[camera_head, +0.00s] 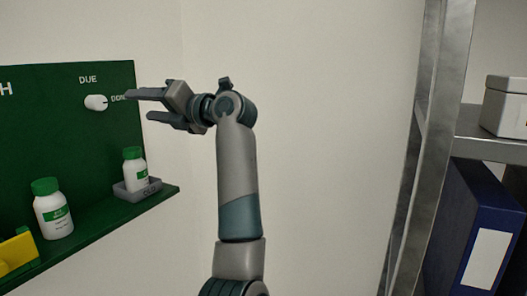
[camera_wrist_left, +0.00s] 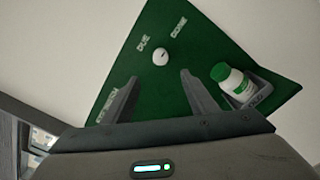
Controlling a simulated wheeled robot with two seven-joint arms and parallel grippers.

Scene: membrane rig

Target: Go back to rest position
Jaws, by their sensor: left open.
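My left gripper (camera_head: 140,105) is open and empty, pointing left at the green board (camera_head: 60,130). It is just right of a white knob (camera_head: 95,102), which sits by the words DUE and DONE. In the left wrist view the two fingers of the gripper (camera_wrist_left: 158,80) are spread apart. The knob (camera_wrist_left: 160,57) shows beyond and between them, with nothing gripped. My right gripper is in neither view.
A white bottle with a green cap (camera_head: 133,170) stands in a grey tray (camera_head: 150,188) on the green shelf. Another bottle (camera_head: 52,215) and a yellow item (camera_head: 16,252) are further left. A metal rack (camera_head: 432,130) with a blue binder (camera_head: 478,230) stands right; bare wall lies between.

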